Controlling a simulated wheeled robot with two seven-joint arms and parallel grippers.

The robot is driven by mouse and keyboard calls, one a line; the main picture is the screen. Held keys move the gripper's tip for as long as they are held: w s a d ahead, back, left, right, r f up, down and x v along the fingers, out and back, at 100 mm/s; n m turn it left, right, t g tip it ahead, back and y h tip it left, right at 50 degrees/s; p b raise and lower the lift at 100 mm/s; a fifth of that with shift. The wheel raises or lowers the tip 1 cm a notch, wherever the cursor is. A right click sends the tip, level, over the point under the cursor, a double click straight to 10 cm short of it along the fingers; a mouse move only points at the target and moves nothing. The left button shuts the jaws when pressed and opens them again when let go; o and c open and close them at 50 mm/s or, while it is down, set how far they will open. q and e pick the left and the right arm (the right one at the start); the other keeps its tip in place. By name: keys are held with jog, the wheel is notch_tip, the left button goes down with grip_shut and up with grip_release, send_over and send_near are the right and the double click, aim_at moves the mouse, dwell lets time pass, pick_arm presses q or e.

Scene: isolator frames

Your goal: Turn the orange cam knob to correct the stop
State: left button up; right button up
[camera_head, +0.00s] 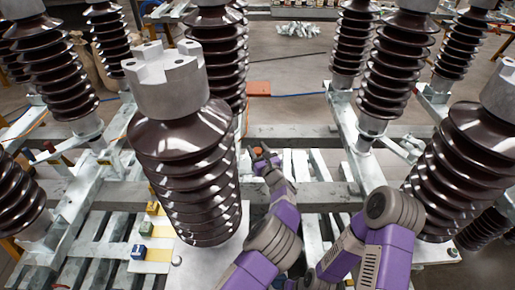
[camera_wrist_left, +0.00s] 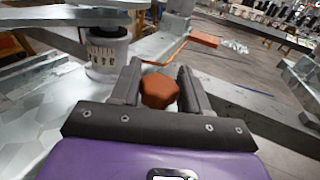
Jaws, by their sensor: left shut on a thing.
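The orange cam knob (camera_wrist_left: 160,91) has a lobed rim and sits between the two dark fingers of my left gripper (camera_wrist_left: 160,88) in the left wrist view. The fingers are shut on it, one on each side. In the head view my left gripper (camera_head: 265,160) reaches forward just right of the large brown ribbed insulator in front. Only a small orange bit of the knob (camera_head: 258,152) shows at the fingertips, and the rest is hidden. Its stop cannot be made out. My right gripper is not in view.
A large brown insulator (camera_head: 185,165) with a grey metal cap stands close left of my left gripper. Another insulator (camera_head: 465,165) stands at the right. Steel beams (camera_head: 300,195) run beneath. Small coloured blocks lie on a pale board (camera_head: 152,265). An orange slab (camera_head: 258,88) lies farther back.

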aim_at(259, 153)
pick_arm(q)
jog(key=shift+m+t+h, duration=0.5)
jog(key=shift+m+h, duration=0.7)
jog(key=shift+h, duration=0.6)
jog(key=shift+m+h, duration=0.4)
jog(key=shift+h, duration=0.2)
jog(key=o, duration=1)
jog(key=shift+c, duration=0.2)
jog(key=s, duration=0.2)
jog(key=s+p, duration=0.1)
jog(key=s, duration=0.1)
jog(key=s+d+p, duration=0.1)
jog(key=s, duration=0.1)
jog(key=shift+r, duration=0.1)
jog(key=shift+s, duration=0.8)
